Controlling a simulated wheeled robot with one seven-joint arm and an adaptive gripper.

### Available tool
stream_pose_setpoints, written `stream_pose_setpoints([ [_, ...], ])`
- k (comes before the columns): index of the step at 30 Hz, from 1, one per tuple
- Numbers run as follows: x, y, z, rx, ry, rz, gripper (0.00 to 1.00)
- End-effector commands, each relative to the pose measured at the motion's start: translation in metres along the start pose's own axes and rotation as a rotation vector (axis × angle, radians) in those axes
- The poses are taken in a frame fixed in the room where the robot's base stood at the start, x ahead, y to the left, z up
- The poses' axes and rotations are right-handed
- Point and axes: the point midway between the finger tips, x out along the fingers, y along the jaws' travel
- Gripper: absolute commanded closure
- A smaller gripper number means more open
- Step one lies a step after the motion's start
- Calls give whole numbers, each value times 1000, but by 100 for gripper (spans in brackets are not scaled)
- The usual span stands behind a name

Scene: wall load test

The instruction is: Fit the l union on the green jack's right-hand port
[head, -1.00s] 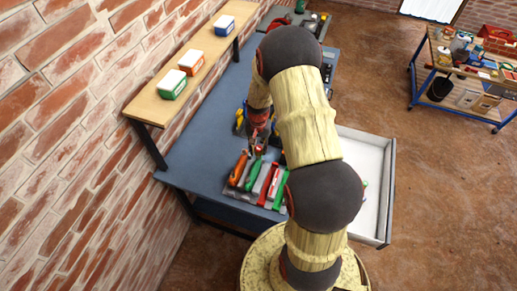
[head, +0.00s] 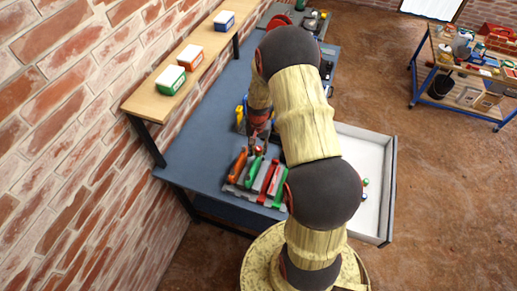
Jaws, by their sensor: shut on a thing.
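My gripper (head: 257,146) is low over the blue bench, at the back end of a row of coloured bars. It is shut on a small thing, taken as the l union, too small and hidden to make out. The row holds an orange bar (head: 238,161), a green bar (head: 253,171), a red bar (head: 266,177) and another green bar (head: 280,187). I cannot tell which green one is the jack, and its right-hand port is not discernible. The gripper tip is close to the left green bar; contact cannot be told.
A white-lined tray (head: 378,222) at the bench's right holds small green and blue pieces. A wooden shelf (head: 150,100) with several boxes runs along the brick wall at left. Yellow and blue items (head: 240,115) lie behind the row. The bench's front left is clear.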

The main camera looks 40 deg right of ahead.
Motion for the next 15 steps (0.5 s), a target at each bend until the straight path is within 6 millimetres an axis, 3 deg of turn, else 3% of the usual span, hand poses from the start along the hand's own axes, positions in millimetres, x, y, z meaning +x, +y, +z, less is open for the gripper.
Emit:
stream_pose_setpoints([
  [6, 0, 0, 0, 0, 1, 0, 99],
  [7, 0, 0, 0, 0, 1, 0, 71],
  [15, 0, 0, 0, 0, 0, 0, 56],
])
